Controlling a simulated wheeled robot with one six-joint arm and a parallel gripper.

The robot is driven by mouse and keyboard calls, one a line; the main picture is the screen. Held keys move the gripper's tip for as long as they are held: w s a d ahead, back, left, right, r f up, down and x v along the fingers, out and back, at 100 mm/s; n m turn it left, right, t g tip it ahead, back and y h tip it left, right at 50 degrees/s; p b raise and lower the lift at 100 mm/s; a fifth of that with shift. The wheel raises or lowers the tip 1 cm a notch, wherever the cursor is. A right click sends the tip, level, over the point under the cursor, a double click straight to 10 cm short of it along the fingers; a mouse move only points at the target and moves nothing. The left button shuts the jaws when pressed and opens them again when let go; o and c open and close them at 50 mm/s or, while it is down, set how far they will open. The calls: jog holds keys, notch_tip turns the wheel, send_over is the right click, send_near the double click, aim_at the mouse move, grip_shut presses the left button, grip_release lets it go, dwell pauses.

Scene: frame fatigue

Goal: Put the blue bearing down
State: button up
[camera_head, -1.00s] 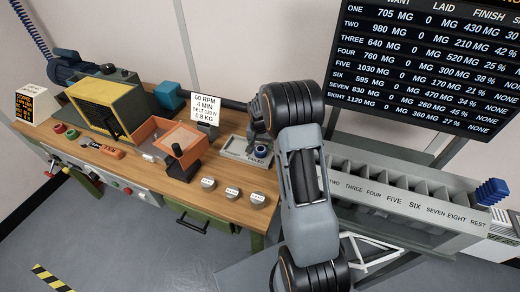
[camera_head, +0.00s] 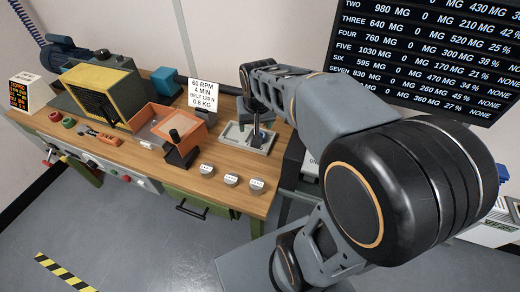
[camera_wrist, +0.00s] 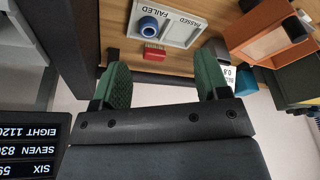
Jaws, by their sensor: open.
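The blue bearing (camera_wrist: 149,25) sits in the grey two-part tray (camera_wrist: 207,27), on the side by the FAILED label, in the wrist view. The tray (camera_head: 231,141) stands on the right end of the wooden bench in the head view, partly blocked by my arm and gripper. My gripper (camera_wrist: 163,68) is open, with two green finger pads wide apart and nothing between them. It is apart from the bearing, which lies beyond the fingertips in the wrist view.
A small red object (camera_wrist: 153,52) lies beside the tray. An orange box (camera_head: 170,128) and a sign (camera_head: 203,93) stand left of the tray. Several round weights (camera_head: 231,180) line the bench's front edge. A dark display board (camera_head: 420,55) hangs at the right.

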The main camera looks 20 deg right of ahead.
jog(key=s+a+n+t, duration=0.1)
jog(key=s+a+n, duration=0.1)
jog(key=s, duration=0.8)
jog(key=shift+s+a+r+n+y, duration=0.3)
jog(key=shift+a+n, duration=0.1)
jog(key=shift+a, duration=0.3)
